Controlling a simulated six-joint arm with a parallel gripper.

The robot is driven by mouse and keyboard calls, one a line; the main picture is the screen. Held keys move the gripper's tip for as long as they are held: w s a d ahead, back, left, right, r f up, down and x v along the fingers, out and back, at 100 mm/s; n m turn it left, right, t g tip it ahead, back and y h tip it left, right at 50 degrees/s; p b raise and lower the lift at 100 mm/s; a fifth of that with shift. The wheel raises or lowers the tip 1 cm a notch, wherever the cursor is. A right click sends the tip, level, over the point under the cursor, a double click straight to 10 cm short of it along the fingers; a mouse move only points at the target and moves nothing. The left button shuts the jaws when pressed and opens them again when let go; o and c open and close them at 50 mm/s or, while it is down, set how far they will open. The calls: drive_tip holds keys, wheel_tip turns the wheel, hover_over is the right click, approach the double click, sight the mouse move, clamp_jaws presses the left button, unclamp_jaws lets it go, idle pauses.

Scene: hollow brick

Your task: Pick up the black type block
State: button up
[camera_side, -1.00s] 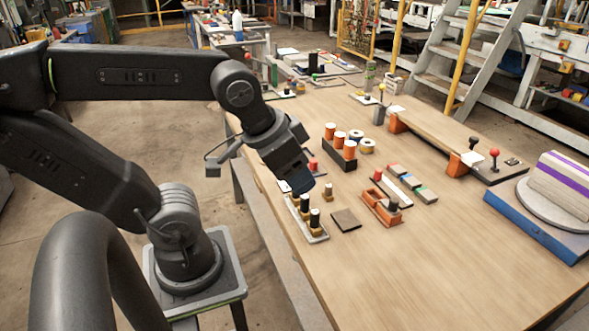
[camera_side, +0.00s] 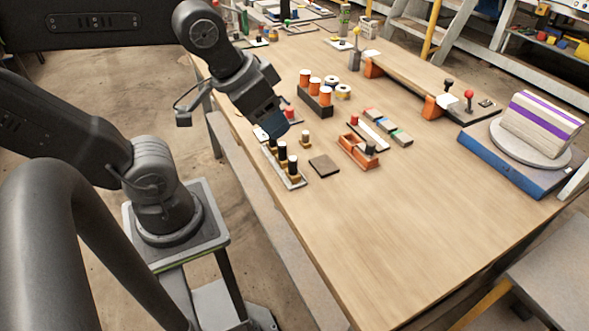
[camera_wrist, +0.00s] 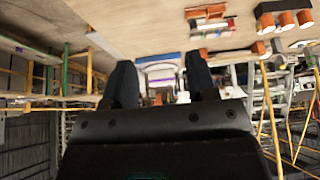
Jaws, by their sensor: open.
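Several black-topped pieces with tan bases (camera_side: 282,152) stand in a row on a pale tray (camera_side: 295,182) near the table's left edge in the side view. A dark knob-like piece (camera_side: 370,147) sits at an orange open tray (camera_side: 357,155). I cannot tell which is the black type block. My gripper (camera_side: 273,128) is just above and behind the pale tray's far end and partly covers that end. In the wrist view, my gripper (camera_wrist: 161,80) has its two dark fingers well apart, with nothing between them.
A small light-topped piece (camera_side: 306,137) and a flat dark square (camera_side: 323,165) lie beside the pale tray. A dark rack with orange cylinders (camera_side: 316,98) stands farther back. A blue base with a striped block (camera_side: 530,150) is at right. The table's front is clear.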

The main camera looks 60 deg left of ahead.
drive_tip(key=shift+o, duration=0.5)
drive_tip(key=m+g, duration=0.6)
drive_tip(key=m, duration=1)
hover_over(293, 158)
wheel_tip(293, 158, down, 13)
wheel_tip(293, 158, down, 14)
drive_tip(key=shift+r, duration=0.25)
clamp_jaws()
drive_tip(key=shift+r, duration=0.15)
